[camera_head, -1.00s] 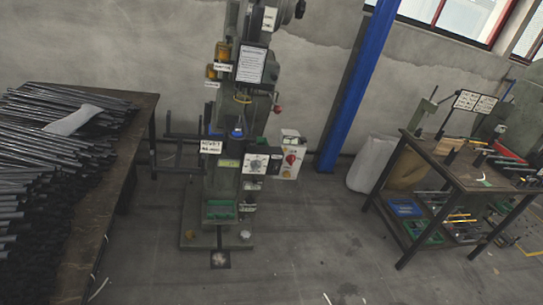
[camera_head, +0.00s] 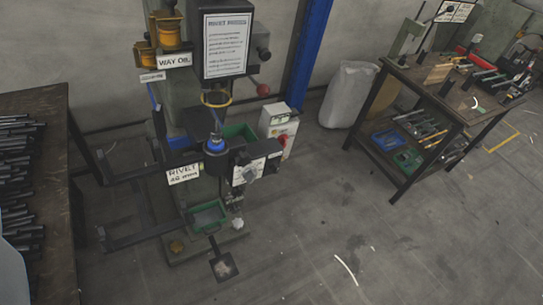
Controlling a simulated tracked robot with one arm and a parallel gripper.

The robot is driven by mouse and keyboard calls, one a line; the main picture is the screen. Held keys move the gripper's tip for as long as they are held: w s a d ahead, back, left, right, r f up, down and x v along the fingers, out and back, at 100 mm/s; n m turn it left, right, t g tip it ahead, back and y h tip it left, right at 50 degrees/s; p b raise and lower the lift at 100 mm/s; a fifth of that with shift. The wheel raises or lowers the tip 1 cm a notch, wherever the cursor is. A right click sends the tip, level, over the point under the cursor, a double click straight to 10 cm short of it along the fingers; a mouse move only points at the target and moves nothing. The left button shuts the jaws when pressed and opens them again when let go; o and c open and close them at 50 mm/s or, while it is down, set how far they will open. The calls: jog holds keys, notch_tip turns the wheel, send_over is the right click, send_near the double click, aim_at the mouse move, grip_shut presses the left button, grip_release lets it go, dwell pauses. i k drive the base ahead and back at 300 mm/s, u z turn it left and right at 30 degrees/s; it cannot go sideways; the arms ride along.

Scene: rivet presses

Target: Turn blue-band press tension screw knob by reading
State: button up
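A rivet press (camera_head: 178,108) stands left of the middle. A blue band shows around a dark round part (camera_head: 215,146) at its middle height. A white sign reading "RIVET" (camera_head: 184,174) hangs at its left. A small panel with a dark knob-like part (camera_head: 249,172) sits to the right of the blue band; I cannot tell whether this is the tension screw knob. A reading scale is too small to make out. My gripper is not in view.
A dark table with metal rods (camera_head: 22,150) stands at the left. A workbench with tools (camera_head: 425,95) stands at the right. A white sack (camera_head: 348,95) and a blue post (camera_head: 308,50) are behind. The floor at the front right is open.

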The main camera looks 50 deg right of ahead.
aim_at(236, 191)
jog(key=z, duration=0.5)
jog(key=i, duration=0.9)
jog(key=z, duration=0.75)
jog(key=i, duration=0.25)
jog(key=z, duration=0.4)
